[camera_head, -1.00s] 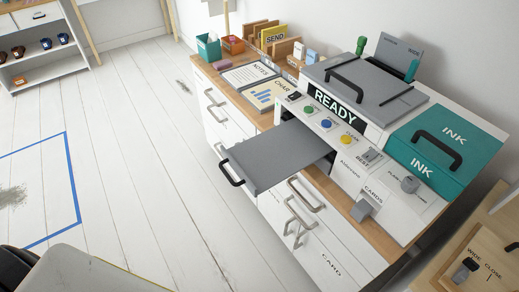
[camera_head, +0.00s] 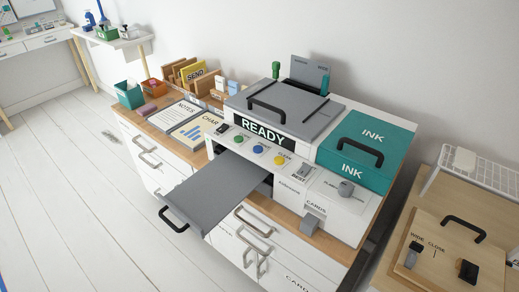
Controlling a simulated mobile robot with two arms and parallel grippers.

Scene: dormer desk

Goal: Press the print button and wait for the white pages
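The printer (camera_head: 316,152) stands on the wooden-topped cabinet, and its black display (camera_head: 263,134) reads READY. A green button (camera_head: 239,139), a blue button (camera_head: 258,149) and a yellow button (camera_head: 280,159) sit in a row below the display. Their labels are too small to read surely, so I cannot tell which one is print. The grey output tray (camera_head: 215,190) is pulled out at the front, and its visible surface is bare. I see no loose white pages on it. Neither of my grippers is in view.
The teal ink cover (camera_head: 366,149) has a black handle. A grey lidded section (camera_head: 285,107) is left of it. NOTES (camera_head: 175,114) and CHART (camera_head: 202,130) sheets lie on the cabinet top. A wooden board (camera_head: 452,255) marked WIDE and CLOSE is at right.

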